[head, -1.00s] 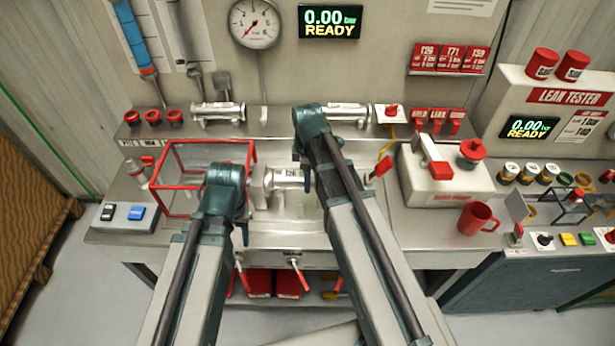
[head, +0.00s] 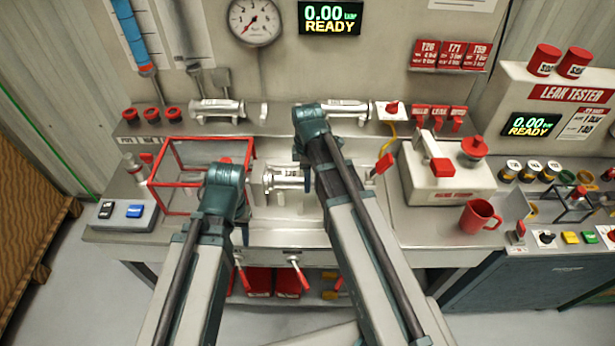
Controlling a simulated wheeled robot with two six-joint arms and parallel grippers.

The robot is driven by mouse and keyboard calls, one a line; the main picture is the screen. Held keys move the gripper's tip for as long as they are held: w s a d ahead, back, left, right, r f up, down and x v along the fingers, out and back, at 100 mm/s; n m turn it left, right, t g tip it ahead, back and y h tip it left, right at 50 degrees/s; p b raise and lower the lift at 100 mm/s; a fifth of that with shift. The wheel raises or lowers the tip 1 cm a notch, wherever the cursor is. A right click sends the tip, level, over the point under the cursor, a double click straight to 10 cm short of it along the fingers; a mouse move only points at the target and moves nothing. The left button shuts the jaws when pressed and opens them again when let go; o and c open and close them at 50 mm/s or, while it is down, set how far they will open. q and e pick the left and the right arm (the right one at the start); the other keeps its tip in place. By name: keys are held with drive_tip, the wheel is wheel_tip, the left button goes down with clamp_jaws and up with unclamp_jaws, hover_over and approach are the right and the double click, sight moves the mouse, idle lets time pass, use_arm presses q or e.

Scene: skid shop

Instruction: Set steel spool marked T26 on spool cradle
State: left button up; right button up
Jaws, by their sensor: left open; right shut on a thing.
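A steel spool (head: 287,180) with flanged ends lies level in the middle of the bench. Its marking cannot be read now. My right gripper (head: 308,180) is at the spool's right end and shut on it; its fingertips are mostly hidden by my arm. My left gripper (head: 243,232) is open, left of and nearer than the spool, beside the red frame, and mostly hidden behind its own wrist. The cradle cannot be told apart clearly from the metal parts beneath and around the spool, so I cannot tell whether the spool touches it.
A red-framed clear guard (head: 203,140) stands left of the spool. Two similar spools (head: 217,110) (head: 347,112) lie on the back shelf. A white boxed unit (head: 440,180) and a red mug (head: 479,216) stand to the right. Red-handled levers (head: 299,275) project from the bench front.

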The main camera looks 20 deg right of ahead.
drive_tip(key=shift+f+b, duration=0.3)
drive_tip(key=shift+f, duration=0.05)
drive_tip(key=o, duration=1.1)
drive_tip(key=shift+o, duration=0.2)
drive_tip(key=shift+o, duration=0.5)
drive_tip(key=shift+r, duration=0.15)
drive_tip(key=shift+r+p, duration=1.4)
drive_tip(key=shift+p, duration=0.15)
